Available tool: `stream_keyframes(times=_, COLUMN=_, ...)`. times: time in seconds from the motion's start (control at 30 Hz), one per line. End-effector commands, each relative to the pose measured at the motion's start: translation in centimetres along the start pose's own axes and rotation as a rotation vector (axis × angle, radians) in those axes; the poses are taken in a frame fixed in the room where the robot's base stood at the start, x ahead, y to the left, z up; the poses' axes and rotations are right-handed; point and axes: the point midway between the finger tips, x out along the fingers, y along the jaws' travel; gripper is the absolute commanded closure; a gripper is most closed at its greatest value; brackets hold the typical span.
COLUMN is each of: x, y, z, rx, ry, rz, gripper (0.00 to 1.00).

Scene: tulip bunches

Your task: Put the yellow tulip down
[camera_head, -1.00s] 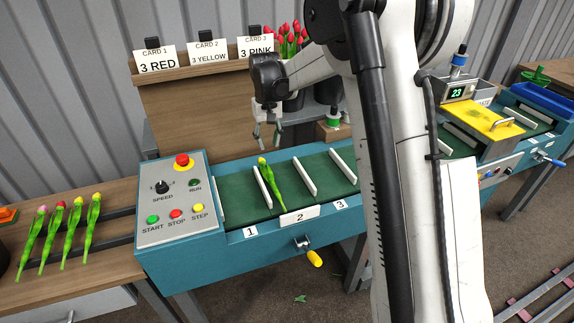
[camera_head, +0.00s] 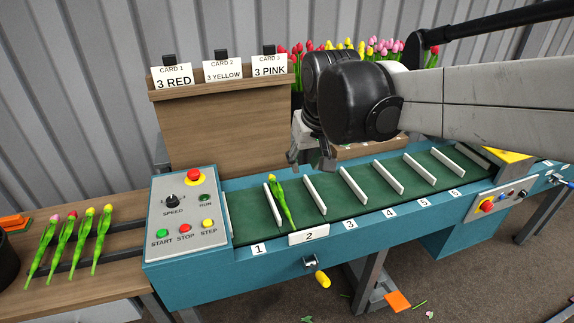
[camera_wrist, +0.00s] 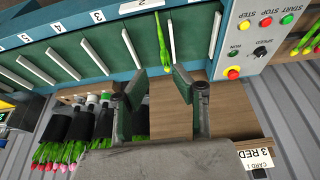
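A yellow tulip (camera_head: 284,204) with a green stem lies on the green belt in the compartment above label 2, close to the divider on its left. Its bloom points to the back. In the wrist view the tulip (camera_wrist: 163,42) lies beyond my fingertips, in line with the gap between them. My gripper (camera_head: 312,164) is behind and to the right of the tulip, above the belt's back edge. In the wrist view my gripper (camera_wrist: 160,80) has its two fingers wide apart with nothing between them.
White dividers (camera_head: 354,184) split the belt into compartments; those to the right look empty. A control panel (camera_head: 187,217) stands at the left end. Several tulips (camera_head: 70,240) lie on the left bench. Behind are a wooden card board (camera_head: 220,125) and flower bunches (camera_head: 380,47).

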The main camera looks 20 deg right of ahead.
Motion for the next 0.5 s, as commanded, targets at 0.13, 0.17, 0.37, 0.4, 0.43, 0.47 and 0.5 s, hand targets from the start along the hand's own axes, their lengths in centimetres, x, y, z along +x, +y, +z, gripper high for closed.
stream_keyframes(times=0.13, x=-1.5, y=0.0, z=3.8, rx=0.003, ry=0.056, rz=0.001, gripper=0.74)
stream_keyframes(times=0.17, x=-1.7, y=-0.1, z=4.5, rx=0.004, ry=0.068, rz=0.001, gripper=0.74)
stream_keyframes(times=0.37, x=-2.5, y=-0.1, z=9.2, rx=0.008, ry=0.145, rz=0.001, gripper=0.74)
stream_keyframes(times=0.4, x=-2.5, y=-0.1, z=10.2, rx=0.008, ry=0.159, rz=0.001, gripper=0.74)
stream_keyframes(times=0.43, x=-2.5, y=-0.1, z=10.8, rx=0.009, ry=0.171, rz=0.001, gripper=0.74)
stream_keyframes(times=0.47, x=-2.5, y=-0.1, z=11.4, rx=0.01, ry=0.18, rz=0.001, gripper=0.74)
stream_keyframes(times=0.5, x=-2.5, y=-0.1, z=12.1, rx=0.01, ry=0.193, rz=0.001, gripper=0.74)
